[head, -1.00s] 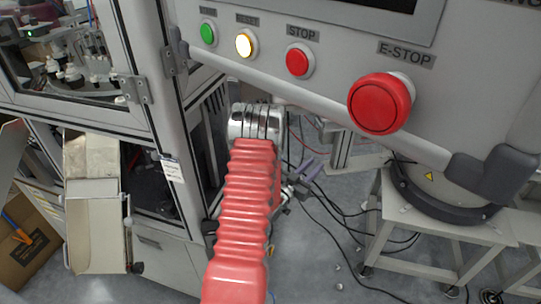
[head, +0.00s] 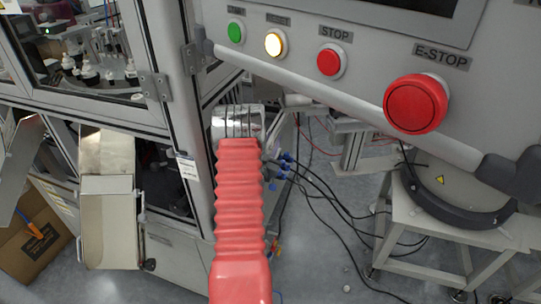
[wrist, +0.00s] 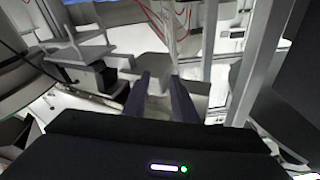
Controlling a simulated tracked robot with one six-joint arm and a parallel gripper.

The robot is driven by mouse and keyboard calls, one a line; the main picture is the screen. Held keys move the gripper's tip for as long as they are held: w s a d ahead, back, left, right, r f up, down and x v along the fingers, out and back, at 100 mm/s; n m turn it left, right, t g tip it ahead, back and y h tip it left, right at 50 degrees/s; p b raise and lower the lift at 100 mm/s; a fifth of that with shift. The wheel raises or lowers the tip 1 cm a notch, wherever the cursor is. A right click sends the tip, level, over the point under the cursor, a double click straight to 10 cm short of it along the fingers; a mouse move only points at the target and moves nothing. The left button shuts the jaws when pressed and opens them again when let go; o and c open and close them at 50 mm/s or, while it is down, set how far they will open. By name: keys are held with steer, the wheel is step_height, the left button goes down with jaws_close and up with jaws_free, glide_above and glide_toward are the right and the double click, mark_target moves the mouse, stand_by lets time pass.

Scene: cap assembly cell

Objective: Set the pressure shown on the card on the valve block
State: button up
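A small white card (head: 187,167) is fixed to the grey machine frame in the head view; its print is too small to read. Small blue parts (head: 284,161) with dark hoses show beside my red-sleeved arm; I cannot tell whether they belong to the valve block. No valve block, knob or gauge is clearly recognisable. In the wrist view my gripper (wrist: 161,80) has its two dark purple fingers apart, with nothing seen between them. In the head view my gripper is not clearly visible past the arm.
A control panel with a red E-STOP button (head: 415,104) and a grey rail overhangs the upper right. A metal chute (head: 108,220) and a cardboard box (head: 35,235) are at left. A white stand (head: 440,245) is at right. Hoses cross the floor.

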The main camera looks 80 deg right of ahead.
mark_target(269, 146)
steer(key=shift+w+a+f+n+y, duration=0.15)
steer(key=shift+w+f+n+y, duration=0.25)
steer(key=shift+f, duration=0.25)
steer(key=shift+w+a+f+n+y, duration=0.15)
steer(key=shift+w+f+n+y, duration=0.15)
steer(key=shift+f+n, duration=0.3)
steer(key=shift+w+a+f+n+y, duration=0.15)
steer(key=shift+w+f+n+y, duration=0.2)
steer(key=shift+f, duration=0.35)
steer(key=shift+s+d, duration=0.2)
steer(key=shift+d, duration=0.95)
steer(key=shift+d, duration=0.1)
steer(key=shift+s+d+f, duration=0.1)
steer(key=shift+d+f, duration=0.05)
steer(key=shift+d, duration=1.1)
steer(key=shift+s+d+f, duration=0.1)
steer(key=shift+d, duration=1.15)
steer(key=shift+c, duration=0.5)
